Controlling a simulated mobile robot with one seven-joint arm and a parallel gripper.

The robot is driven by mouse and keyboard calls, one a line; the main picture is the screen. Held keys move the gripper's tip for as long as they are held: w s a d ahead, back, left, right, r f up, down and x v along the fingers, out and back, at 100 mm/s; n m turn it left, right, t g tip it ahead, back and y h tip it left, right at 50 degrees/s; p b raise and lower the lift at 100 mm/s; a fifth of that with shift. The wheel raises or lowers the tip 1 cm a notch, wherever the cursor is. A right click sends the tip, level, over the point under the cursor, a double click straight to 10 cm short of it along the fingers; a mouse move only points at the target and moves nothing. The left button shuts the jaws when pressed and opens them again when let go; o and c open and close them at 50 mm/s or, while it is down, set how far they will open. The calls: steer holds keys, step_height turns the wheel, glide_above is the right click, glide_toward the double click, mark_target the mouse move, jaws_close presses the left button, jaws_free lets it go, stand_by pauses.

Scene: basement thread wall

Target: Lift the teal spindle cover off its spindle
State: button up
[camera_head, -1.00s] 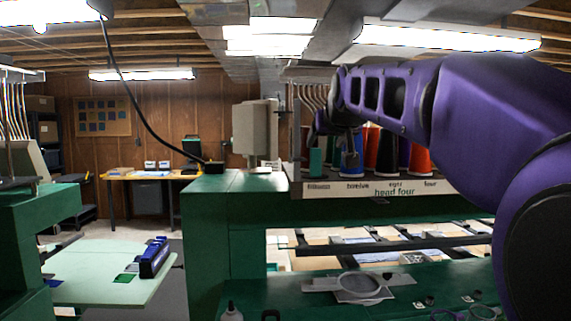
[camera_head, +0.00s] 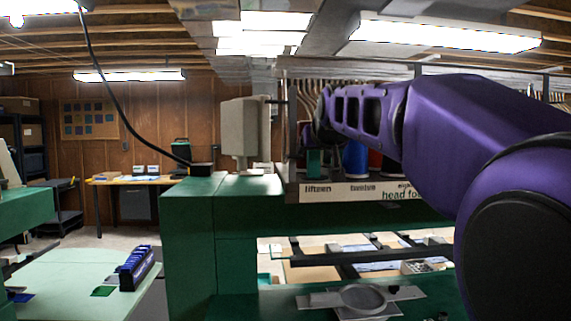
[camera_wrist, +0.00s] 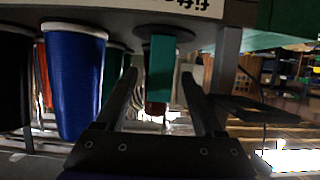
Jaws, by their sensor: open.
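The teal spindle cover (camera_head: 314,163) stands upright at the left end of the rack of thread cones, above the "fifteen" label. In the wrist view, which shows the rack upside down, the teal cover (camera_wrist: 161,66) appears between the two fingers of my gripper (camera_wrist: 160,76). The fingers are apart, with a visible gap on each side of the cover, and hold nothing. I cannot tell how far along the fingers the cover lies. In the head view my wrist hides the fingertips. The spindle under the cover is not visible.
A blue thread cone (camera_head: 355,159) stands just right of the cover; it is large in the wrist view (camera_wrist: 75,80), left of my gripper. A red cone (camera_head: 376,162) stands further right. A grey post (camera_wrist: 228,60) rises on the cover's other side. A beige box (camera_head: 240,130) stands left of the rack.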

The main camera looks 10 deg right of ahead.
steer(key=shift+s+r, duration=0.1)
steer(key=shift+c, duration=0.6)
jaws_close()
steer(key=shift+r, duration=0.1)
step_height(320, 180, up, 18)
steer(key=p, duration=0.4)
